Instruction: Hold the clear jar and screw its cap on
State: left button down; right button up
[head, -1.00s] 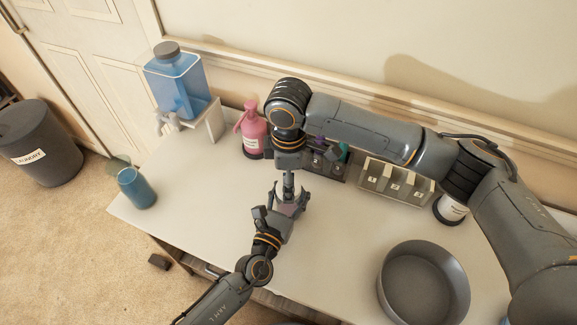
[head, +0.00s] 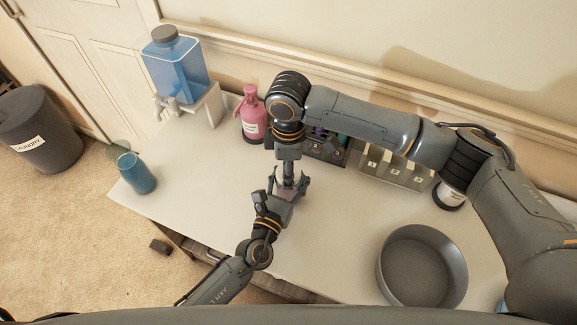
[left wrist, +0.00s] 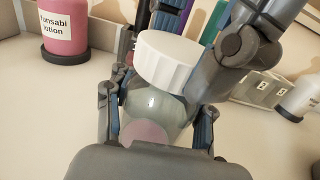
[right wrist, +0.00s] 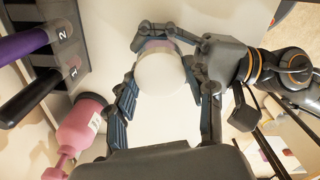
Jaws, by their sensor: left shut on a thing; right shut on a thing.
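The clear jar (left wrist: 152,112) is upright between the fingers of my left gripper (head: 287,188), with something pinkish low inside it. My left gripper is shut on the jar, above the table. The white ribbed cap (left wrist: 172,60) sits on top of the jar. My right gripper (head: 289,176) comes down from above and is shut on the cap. In the right wrist view the cap's top (right wrist: 160,73) lies between my right fingers. How far the thread is engaged cannot be seen.
A pink lotion bottle (head: 250,115) and a blue dispenser (head: 175,72) stand at the back left. A blue cup (head: 137,175) is at the left edge. A rack with pens (right wrist: 45,70) and a numbered box (head: 393,168) are behind. A round grey bowl (head: 421,266) stands at front right.

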jog(key=o, duration=1.4)
jog(key=shift+c, duration=0.2)
notch_tip(320, 180, up, 12)
pick_arm(q)
jog(key=shift+c, duration=2.1)
grip_release()
